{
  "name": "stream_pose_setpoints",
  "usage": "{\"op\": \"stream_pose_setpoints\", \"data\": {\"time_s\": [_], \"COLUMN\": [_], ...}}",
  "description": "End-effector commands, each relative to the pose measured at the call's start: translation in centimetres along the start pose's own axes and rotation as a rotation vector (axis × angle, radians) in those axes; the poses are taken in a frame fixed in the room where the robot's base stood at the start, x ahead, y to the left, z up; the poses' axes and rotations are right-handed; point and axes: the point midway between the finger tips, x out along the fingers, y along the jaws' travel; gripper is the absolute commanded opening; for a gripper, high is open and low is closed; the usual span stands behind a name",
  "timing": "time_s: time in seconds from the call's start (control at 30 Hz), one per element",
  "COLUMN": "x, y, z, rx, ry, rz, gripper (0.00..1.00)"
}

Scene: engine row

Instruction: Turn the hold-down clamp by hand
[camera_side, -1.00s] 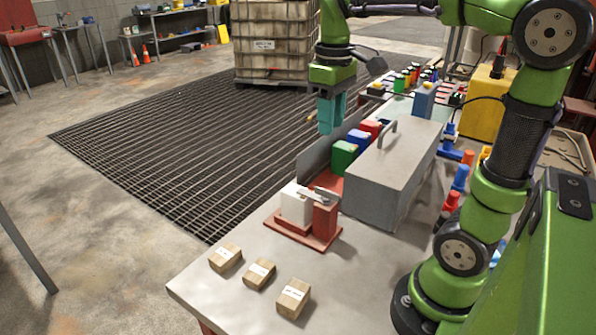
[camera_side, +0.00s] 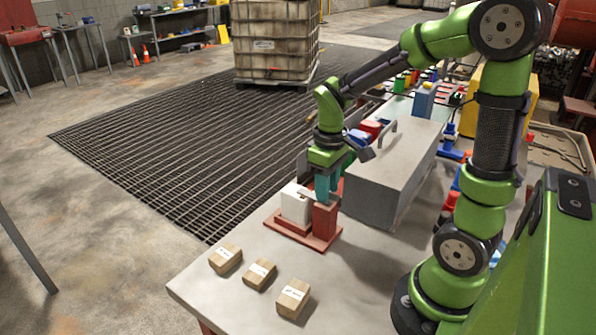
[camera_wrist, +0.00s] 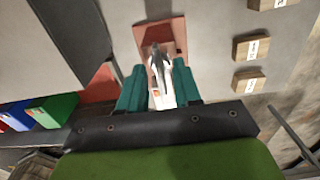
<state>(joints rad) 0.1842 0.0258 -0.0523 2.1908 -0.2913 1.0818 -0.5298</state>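The hold-down clamp stands on a red base plate (camera_side: 284,231) near the table's front, with a red post (camera_side: 324,221) and a white block (camera_side: 296,204) beside it. My gripper (camera_side: 326,194), with teal fingers, is low over the post and hides the clamp's metal arm in the side view. In the wrist view the grey metal clamp arm (camera_wrist: 160,66) lies between the fingers of my gripper (camera_wrist: 159,88). The fingers are open, one to each side of the arm. Whether either finger touches it, I cannot tell.
A grey box with a handle (camera_side: 396,168) stands close to the right of the clamp. Several coloured blocks, one green (camera_wrist: 54,108), sit behind it. Three labelled wooden blocks (camera_side: 259,273) lie at the front. The table's front right is clear.

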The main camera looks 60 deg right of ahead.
Motion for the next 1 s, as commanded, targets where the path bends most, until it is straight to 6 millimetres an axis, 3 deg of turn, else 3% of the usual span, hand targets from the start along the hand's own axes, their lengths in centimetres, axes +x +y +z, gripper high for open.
{"op": "stream_pose_setpoints", "data": {"time_s": [0.23,0.47,1.0], "x": [0.07,0.04,0.00], "y": [0.00,0.00,0.05], "z": [-0.01,-0.02,-0.03], "rx": [0.000,-0.001,0.000], "ry": [0.000,0.001,0.002], "rz": [0.000,0.000,0.001], "gripper": [0.33,0.00,0.00]}}
